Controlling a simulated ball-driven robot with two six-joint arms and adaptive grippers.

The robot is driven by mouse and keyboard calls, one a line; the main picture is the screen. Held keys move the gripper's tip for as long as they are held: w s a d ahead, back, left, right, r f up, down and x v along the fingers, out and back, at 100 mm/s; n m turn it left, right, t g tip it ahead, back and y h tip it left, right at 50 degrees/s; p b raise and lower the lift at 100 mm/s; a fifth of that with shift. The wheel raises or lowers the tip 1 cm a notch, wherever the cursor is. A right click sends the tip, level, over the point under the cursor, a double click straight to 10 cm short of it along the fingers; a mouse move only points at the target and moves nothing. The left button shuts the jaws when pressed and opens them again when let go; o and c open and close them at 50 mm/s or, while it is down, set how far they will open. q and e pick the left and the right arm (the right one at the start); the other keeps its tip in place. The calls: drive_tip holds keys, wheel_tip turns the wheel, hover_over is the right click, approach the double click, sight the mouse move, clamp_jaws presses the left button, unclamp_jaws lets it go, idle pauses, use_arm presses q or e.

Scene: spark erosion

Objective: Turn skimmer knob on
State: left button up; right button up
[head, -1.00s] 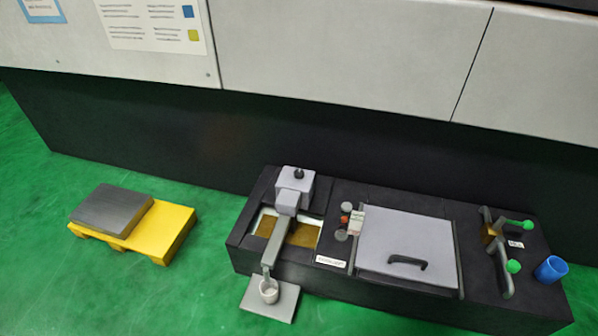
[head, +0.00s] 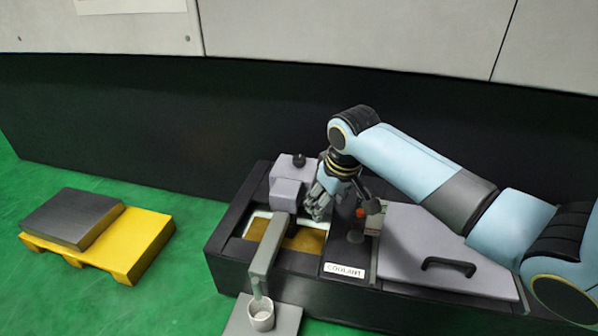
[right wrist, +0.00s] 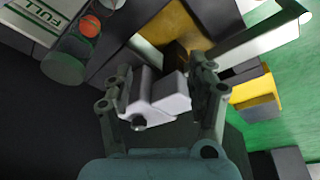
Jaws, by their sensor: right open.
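The skimmer (head: 287,192) is a grey box unit at the back left of the dark coolant tank, with an arm reaching forward over the tank opening. Its small black knob (head: 299,160) sits on top. In the right wrist view the skimmer housing (right wrist: 158,98) shows between the fingers, with the dark knob (right wrist: 138,123) at its near end. My right gripper (head: 318,202) is open and empty, just right of the skimmer in the head view. Its fingers (right wrist: 162,80) are spread in the wrist view. Whether they touch the housing I cannot tell. My left gripper is out of view.
An orange-red float gauge (right wrist: 90,26) and a grey lid (head: 425,245) with a black handle lie right of the skimmer. A white cup (head: 261,314) stands on a plate in front. A yellow pallet (head: 140,245) is on the open green floor at left.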

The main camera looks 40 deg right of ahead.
drive_tip(key=t+b, duration=0.1)
drive_tip(key=b, duration=0.1)
approach(300, 158)
drive_tip(key=f+b, duration=0.3)
drive_tip(key=shift+w+m, duration=0.35)
drive_tip(key=shift+m, duration=0.05)
drive_tip(key=shift+b+x, duration=0.55)
drive_tip(key=shift+x, duration=0.25)
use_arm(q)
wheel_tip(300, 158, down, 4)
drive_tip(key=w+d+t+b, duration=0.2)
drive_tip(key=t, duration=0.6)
use_arm(e)
drive_tip(key=shift+x, duration=1.15)
drive_tip(key=shift+b+x, duration=0.55)
drive_tip(key=shift+x, duration=0.45)
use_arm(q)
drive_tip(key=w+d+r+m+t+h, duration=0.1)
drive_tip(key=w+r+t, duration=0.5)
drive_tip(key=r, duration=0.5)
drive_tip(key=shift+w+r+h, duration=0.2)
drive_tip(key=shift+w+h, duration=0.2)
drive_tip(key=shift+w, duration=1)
use_arm(e)
drive_tip(key=shift+w, duration=0.15)
